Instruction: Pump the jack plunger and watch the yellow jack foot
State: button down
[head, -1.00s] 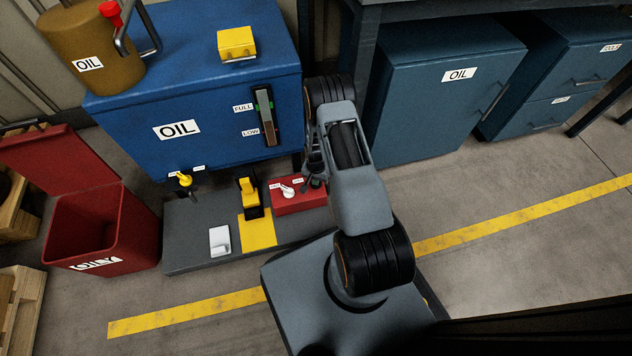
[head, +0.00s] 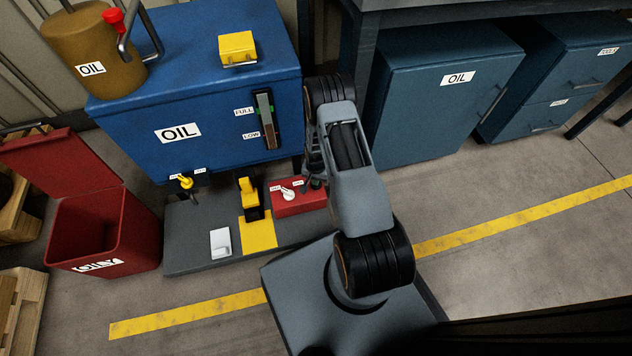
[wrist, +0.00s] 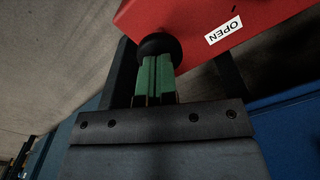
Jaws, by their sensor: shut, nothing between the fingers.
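My gripper (wrist: 156,62) is shut, its green fingers together and empty. In the wrist view its tips are at a round black knob (wrist: 161,43), which looks like the jack plunger's end, at the edge of the red box (wrist: 200,25). The tips seem to touch the knob. In the head view the red box (head: 298,198) carries a white lever (head: 288,194), and my arm partly hides the plunger side. The yellow jack foot appears to be the yellow piece (head: 248,192) on a black mount, left of the red box.
A blue oil tank (head: 200,110) stands behind the grey base plate (head: 190,240). A white block (head: 220,242) sits on the plate. An open red bin (head: 105,235) is at the left, and a blue cabinet (head: 440,100) at the right. The floor in front is clear.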

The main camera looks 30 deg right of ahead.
jog(key=shift+r+p, duration=1.55)
jog(key=shift+r, duration=0.95)
jog(key=w+a+r+n+t+p, duration=0.1)
jog(key=a+r+n+t+p, duration=0.2)
jog(key=r+p, duration=2.35)
jog(key=s+a+r+n+p, duration=0.1)
jog(key=s+r, duration=0.4)
jog(key=r, duration=1.1)
jog(key=s+a+r+n+p, duration=0.2)
jog(key=s+r, duration=0.4)
jog(key=r, duration=1)
jog(key=s+a+r+n+p, duration=0.2)
jog(key=s+r, duration=0.4)
jog(key=r, duration=1)
jog(key=shift+s+a+t+p, duration=0.15)
jog(key=shift+a+t+p, duration=0.25)
jog(key=shift+a, duration=0.5)
